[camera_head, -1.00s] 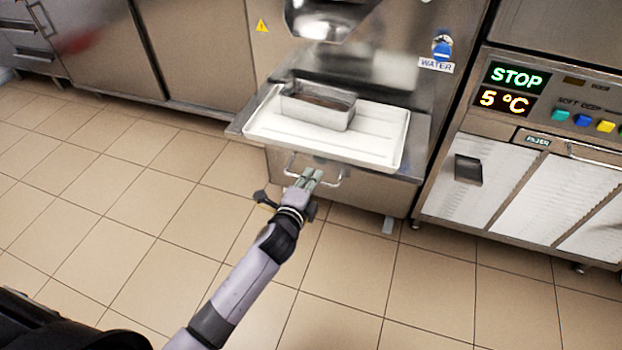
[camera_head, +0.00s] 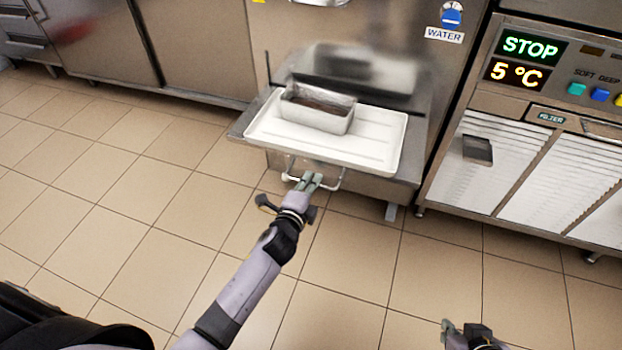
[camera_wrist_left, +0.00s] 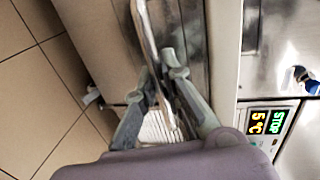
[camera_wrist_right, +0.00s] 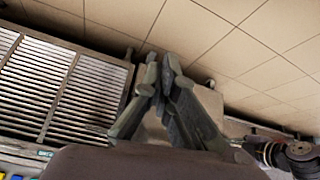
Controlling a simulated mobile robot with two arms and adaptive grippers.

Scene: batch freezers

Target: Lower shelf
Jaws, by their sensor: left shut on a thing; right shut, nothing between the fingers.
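The shelf (camera_head: 410,165) juts from the front of a steel machine and has a metal bar handle (camera_head: 339,181) at its front edge. A white tray (camera_head: 380,142) lies on it, with a metal pan (camera_head: 318,120) of brown contents at the tray's left. My left gripper (camera_head: 308,180) is shut on the handle. In the left wrist view the bar (camera_wrist_left: 150,35) passes between the fingers (camera_wrist_left: 160,75). My right gripper (camera_head: 450,328) is low at the bottom right, shut and empty, apart from the shelf. Its closed fingers (camera_wrist_right: 165,70) show in the right wrist view.
A cabinet with a STOP and 5 °C display (camera_head: 532,46) and louvred white panels (camera_head: 500,145) stands to the right. Steel cupboards (camera_head: 190,45) line the back left. The tiled floor (camera_head: 110,230) in front is clear. A machine foot (camera_head: 391,211) stands below the shelf.

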